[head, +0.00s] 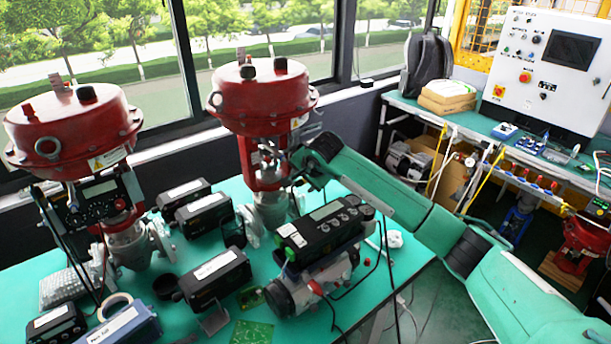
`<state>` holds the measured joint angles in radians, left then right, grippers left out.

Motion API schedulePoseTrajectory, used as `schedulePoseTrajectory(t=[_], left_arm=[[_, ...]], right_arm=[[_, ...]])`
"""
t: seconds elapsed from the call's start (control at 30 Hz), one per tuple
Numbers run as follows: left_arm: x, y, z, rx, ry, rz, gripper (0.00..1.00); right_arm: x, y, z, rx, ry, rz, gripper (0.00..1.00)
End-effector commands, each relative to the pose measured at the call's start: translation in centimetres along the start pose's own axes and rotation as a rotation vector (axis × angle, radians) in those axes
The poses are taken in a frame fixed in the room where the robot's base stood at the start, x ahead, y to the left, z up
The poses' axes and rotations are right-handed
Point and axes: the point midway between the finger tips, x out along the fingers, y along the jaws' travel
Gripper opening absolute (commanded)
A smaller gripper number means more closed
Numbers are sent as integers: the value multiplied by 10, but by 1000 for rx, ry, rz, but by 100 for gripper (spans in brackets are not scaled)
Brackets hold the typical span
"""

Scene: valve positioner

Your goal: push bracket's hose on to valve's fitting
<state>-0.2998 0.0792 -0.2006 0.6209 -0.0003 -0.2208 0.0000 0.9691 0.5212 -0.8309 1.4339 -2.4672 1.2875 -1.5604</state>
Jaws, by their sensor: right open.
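The middle valve (262,97) stands on the green table, with a round red top and a red yoke below. My right arm reaches in from the right, and my right gripper (273,156) is at the front of this yoke, just under the red top. The gripper is open; its small fingertips overlap the yoke, and I cannot tell whether they touch anything. Thin dark hose (293,198) hangs below the gripper; its upper end is hidden by the gripper and wrist. The bracket and the valve's fitting are too small or covered to make out. My left gripper is out of view.
A second red valve (72,128) with a positioner stands at the left. Several black positioner boxes (218,275) and a grey-black actuator unit (325,230) crowd the green table (408,262). Loose cables hang over its right edge. A control-panel bench (545,65) stands at the back right.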

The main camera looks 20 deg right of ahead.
Motion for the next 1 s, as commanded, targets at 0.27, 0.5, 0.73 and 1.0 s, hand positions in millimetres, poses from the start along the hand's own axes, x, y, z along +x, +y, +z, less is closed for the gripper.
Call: schedulePoseTrajectory(t=[0.27, 0.5, 0.73, 1.0], left_arm=[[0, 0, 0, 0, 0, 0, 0], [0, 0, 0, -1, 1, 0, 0], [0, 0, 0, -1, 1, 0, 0], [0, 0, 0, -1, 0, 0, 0]], right_arm=[[0, 0, 0, 0, 0, 0, 35], [0, 0, 0, 0, 1, 0, 3], [0, 0, 0, 0, 1, 0, 0], [-1, 0, 1, -2, 1, 0, 0]])
